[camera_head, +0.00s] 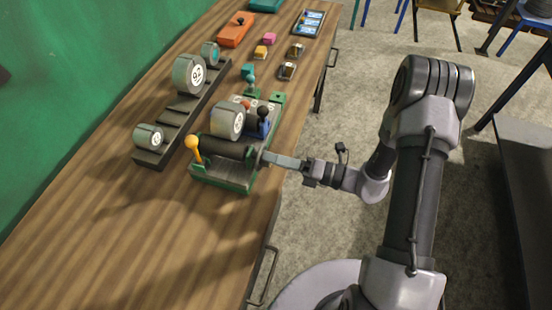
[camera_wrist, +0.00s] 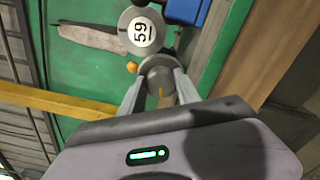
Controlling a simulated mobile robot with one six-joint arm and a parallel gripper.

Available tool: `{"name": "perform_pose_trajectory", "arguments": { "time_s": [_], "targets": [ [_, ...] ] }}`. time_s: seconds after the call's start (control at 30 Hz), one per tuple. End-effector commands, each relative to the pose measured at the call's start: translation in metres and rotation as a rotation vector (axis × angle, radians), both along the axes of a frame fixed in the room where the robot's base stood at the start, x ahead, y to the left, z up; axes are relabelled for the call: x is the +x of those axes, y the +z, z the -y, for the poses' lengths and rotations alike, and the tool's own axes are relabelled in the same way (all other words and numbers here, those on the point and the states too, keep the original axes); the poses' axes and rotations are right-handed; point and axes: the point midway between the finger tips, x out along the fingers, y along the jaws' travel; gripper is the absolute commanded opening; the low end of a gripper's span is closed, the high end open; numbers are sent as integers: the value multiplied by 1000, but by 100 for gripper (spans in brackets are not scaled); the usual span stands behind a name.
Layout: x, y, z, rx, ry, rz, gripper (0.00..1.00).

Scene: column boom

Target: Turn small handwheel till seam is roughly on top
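The small handwheel (camera_wrist: 159,72) is a grey round part at the near end of the green-based machine (camera_head: 235,178). In the wrist view, my gripper (camera_wrist: 160,82) has one finger on each side of its rim, with no clear gap. A narrow tan mark (camera_wrist: 160,97) shows between the fingers; I cannot tell whether it is the seam. In the head view, my gripper (camera_head: 270,159) reaches the machine's right side from the right, and its fingers hide most of the handwheel.
A dark rack with several rolls (camera_head: 188,75) stands behind. The table's front left (camera_head: 130,250) is clear.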

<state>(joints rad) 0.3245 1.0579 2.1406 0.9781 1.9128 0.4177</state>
Motion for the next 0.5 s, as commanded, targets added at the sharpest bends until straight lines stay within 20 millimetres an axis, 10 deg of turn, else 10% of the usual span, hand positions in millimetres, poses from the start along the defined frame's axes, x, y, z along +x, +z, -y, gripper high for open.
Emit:
{"name": "perform_pose_trajectory", "arguments": {
  "time_s": [0.17,0.5],
  "targets": [
    [0,0,0,0,0,0,0],
    [-1,0,0,-88,0,242,0]
  ]
}}
